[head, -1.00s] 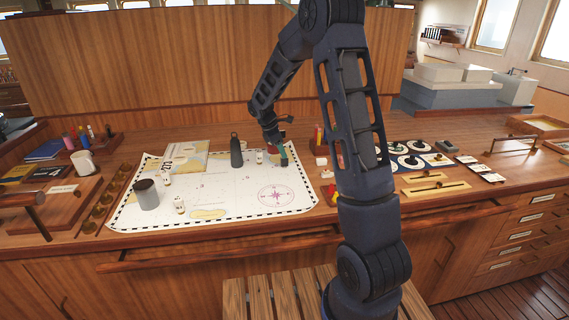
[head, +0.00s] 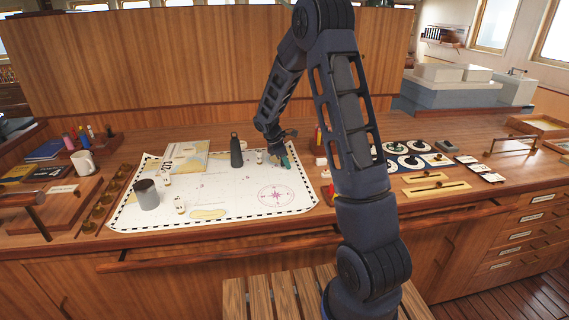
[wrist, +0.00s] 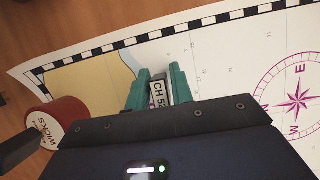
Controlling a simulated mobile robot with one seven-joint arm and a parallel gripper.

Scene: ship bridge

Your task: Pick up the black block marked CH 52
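The black block marked CH 5-something (wrist: 158,91) shows in the wrist view between the teal fingers of my gripper (wrist: 158,80). In the head view my gripper (head: 286,161) is low over the upper right part of the white chart (head: 235,190). The block is hidden there behind the fingers.
A red WICKS container (wrist: 62,112) stands left of my gripper in the wrist view. A dark grey bottle (head: 237,152) and a small white piece (head: 259,158) stand left of it in the head view. The chart's middle is mostly clear.

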